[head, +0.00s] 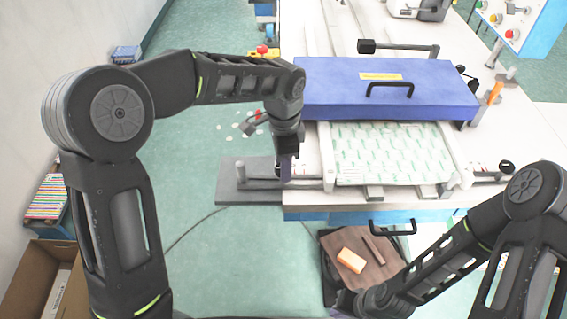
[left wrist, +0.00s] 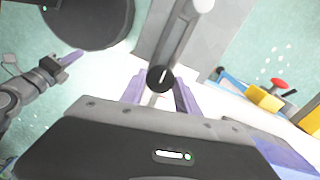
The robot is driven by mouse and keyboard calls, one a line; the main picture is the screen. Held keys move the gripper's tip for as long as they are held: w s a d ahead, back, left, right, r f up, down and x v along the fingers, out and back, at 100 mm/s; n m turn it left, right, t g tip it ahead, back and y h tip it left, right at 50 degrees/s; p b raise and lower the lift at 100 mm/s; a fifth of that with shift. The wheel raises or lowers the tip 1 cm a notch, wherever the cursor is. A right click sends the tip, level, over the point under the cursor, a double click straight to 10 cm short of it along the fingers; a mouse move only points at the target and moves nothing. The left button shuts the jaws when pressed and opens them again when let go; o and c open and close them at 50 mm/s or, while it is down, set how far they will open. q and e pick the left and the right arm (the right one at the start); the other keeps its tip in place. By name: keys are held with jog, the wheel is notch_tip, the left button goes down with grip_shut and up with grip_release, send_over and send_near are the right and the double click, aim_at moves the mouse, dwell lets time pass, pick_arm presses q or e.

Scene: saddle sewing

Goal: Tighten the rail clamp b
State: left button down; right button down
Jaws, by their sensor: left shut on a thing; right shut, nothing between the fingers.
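My left gripper (head: 285,172) is lowered at the left end of the front rail. In the left wrist view its two purple fingers (left wrist: 160,97) stand on either side of a round black knob (left wrist: 160,78) with a white mark, and the gripper is shut on it. A grey bar runs from under this knob. A second black knob (head: 506,167) sits at the right end of the rail. No label shows which clamp is b. My right gripper (head: 343,302) is low at the bottom of the head view, shut and empty; it also shows in the left wrist view (left wrist: 70,58).
A blue cover with a black handle (head: 390,86) spans the table behind the rail. A green-patterned sheet (head: 390,152) lies in front of it. Below the table edge, a brown board (head: 372,262) carries an orange block (head: 351,260). A cardboard box (head: 35,285) stands at lower left.

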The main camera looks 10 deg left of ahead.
pick_arm(q)
jog(key=c, duration=0.9)
grip_release()
notch_tip(320, 180, up, 8)
jog(key=shift+f+b, duration=0.1)
jog(key=shift+b, duration=0.35)
